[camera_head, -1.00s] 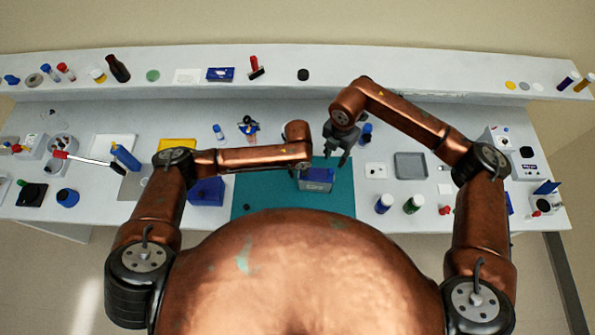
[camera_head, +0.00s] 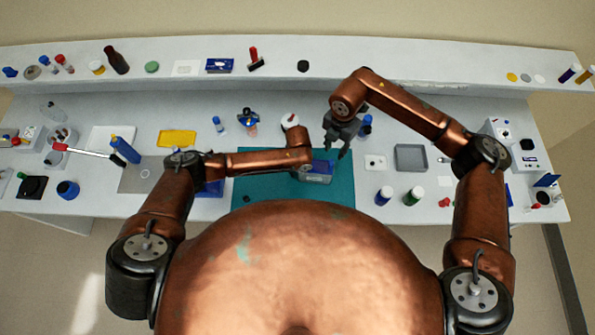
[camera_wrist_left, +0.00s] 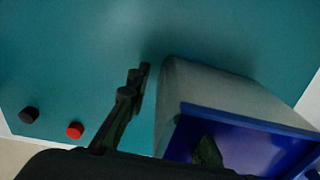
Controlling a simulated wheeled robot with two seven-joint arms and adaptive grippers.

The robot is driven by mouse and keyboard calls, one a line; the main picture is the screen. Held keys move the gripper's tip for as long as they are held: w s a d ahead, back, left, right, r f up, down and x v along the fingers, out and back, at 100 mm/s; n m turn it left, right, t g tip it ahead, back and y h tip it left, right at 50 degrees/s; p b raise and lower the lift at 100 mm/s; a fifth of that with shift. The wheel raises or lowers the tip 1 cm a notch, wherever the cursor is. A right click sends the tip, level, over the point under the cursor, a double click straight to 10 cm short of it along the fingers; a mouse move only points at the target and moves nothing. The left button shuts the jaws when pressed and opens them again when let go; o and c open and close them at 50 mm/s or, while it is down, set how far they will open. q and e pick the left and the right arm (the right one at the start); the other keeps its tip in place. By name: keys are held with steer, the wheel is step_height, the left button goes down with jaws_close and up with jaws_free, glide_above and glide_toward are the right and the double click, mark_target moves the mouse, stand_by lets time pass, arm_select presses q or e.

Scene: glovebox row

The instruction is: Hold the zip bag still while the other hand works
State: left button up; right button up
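The zip bag (camera_head: 318,173), grey-white with blue, stands on the teal mat (camera_head: 251,192). In the left wrist view the bag (camera_wrist_left: 215,90) shows a pale side and a blue rim around a dark blue area. My left gripper (camera_wrist_left: 175,106) is open at the bag: one finger is left of the pale side with a gap, the other shows dark against the blue area. I cannot tell whether that finger touches. In the head view my left forearm hides the left fingers. My right gripper (camera_head: 336,150) is open and empty, above and just right of the bag.
A black cap (camera_wrist_left: 29,115) and a red cap (camera_wrist_left: 75,130) lie by the mat's edge in the left wrist view. A shelf (camera_head: 400,62) runs behind.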

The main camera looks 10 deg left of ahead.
arm_select(q)
jaws_close()
stand_by(1.1)
